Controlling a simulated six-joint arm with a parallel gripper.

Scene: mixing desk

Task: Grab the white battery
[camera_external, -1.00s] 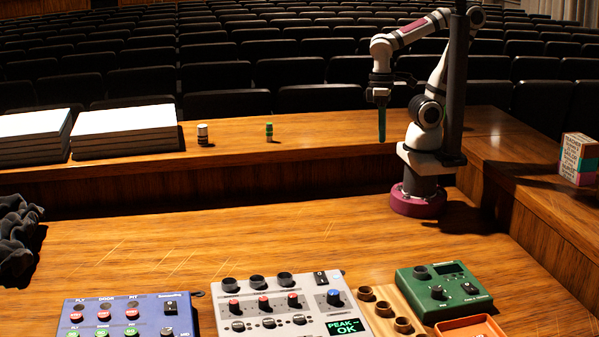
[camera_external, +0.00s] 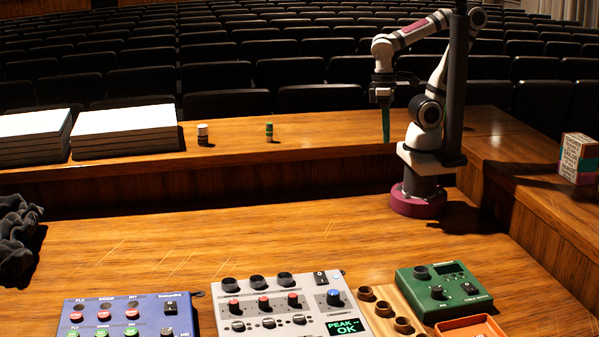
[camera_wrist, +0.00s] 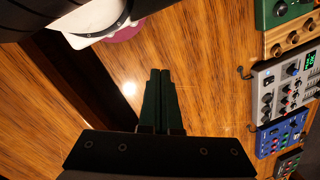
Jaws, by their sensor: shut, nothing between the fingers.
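A green battery (camera_external: 269,132) with a pale band stands upright on the same ledge, further right. My gripper (camera_external: 386,140) points down by the ledge at the right, well to the right of both batteries and apart from them. Its green fingers are shut with nothing between them; they also show closed together in the wrist view (camera_wrist: 160,72). Neither battery can be made out in the wrist view.
Stacks of white paper (camera_external: 125,130) lie on the ledge at left. A dark cloth (camera_external: 15,235) lies at the left edge. A blue box (camera_external: 130,315), grey mixer (camera_external: 280,305) and green box (camera_external: 442,290) fill the front. A block stack (camera_external: 578,158) stands far right. The desk's middle is clear.

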